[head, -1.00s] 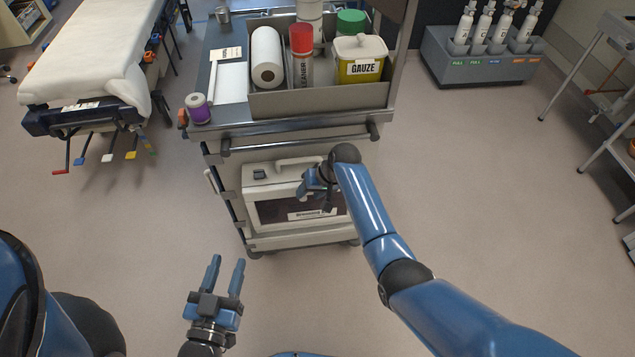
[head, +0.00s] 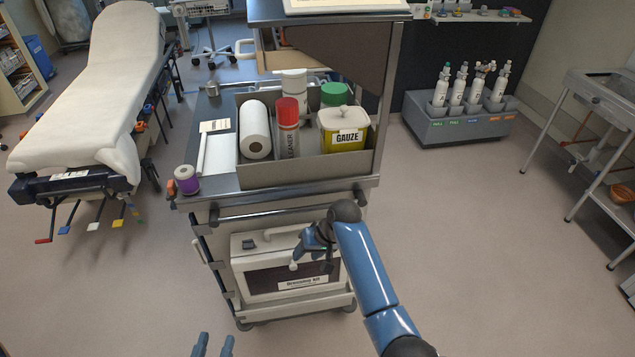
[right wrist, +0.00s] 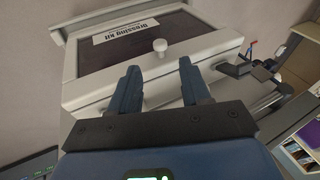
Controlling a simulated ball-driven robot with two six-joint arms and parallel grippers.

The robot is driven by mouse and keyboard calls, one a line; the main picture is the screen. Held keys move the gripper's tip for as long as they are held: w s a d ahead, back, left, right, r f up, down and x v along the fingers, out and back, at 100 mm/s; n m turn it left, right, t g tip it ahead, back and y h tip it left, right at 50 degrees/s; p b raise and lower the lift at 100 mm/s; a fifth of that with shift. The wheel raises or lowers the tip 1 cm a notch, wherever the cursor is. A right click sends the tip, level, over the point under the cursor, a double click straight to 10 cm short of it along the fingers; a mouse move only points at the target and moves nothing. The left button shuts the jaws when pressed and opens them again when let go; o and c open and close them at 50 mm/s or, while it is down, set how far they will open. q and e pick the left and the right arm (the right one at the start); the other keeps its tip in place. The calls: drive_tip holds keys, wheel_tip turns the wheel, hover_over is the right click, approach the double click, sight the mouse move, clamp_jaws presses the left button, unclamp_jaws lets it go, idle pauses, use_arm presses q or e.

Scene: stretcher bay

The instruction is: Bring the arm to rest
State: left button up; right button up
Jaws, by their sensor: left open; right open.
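My right gripper (head: 314,246) is in front of the trolley's lower shelf, at the face of the dressing kit case (head: 256,284). In the right wrist view my right gripper (right wrist: 160,82) is open, with the white knob (right wrist: 160,45) of the case showing beyond the gap between its fingers. I cannot tell whether a finger touches the case. The case is white with a dark front and a "Dressing kit" label, and it looks shut.
The trolley (head: 290,211) carries a bin (head: 300,172) with a paper roll, a spray can and a gauze tub. A purple-labelled roll (head: 187,179) stands at its left corner. A stretcher (head: 90,90) is at left, a bottle rack (head: 460,122) at back right.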

drive_tip(key=s+d+f+m+t, duration=0.1)
drive_tip(key=s+d+f+t, duration=0.2)
drive_tip(key=d, duration=0.3)
drive_tip(key=s+d+f+m+t+h, duration=0.1)
drive_tip(key=s+d+f+t, duration=0.2)
drive_tip(key=d, duration=0.3)
drive_tip(key=s+d+f+m+t, duration=0.1)
drive_tip(key=s+d+f+t, duration=0.1)
drive_tip(key=s+d+f, duration=0.3)
drive_tip(key=s+d+r+t+h, duration=0.2)
drive_tip(key=s+d+r+t, duration=0.2)
drive_tip(key=s+r, duration=0.5)
drive_tip(key=s+d+r+t+h, duration=0.2)
drive_tip(key=s+d+r+t, duration=0.2)
drive_tip(key=s+d+r, duration=0.4)
wheel_tip(320, 180, up, 5)
drive_tip(key=shift+s+d+f+m+t, duration=0.2)
drive_tip(key=shift+s+m+t, duration=0.2)
drive_tip(key=shift+s, duration=0.8)
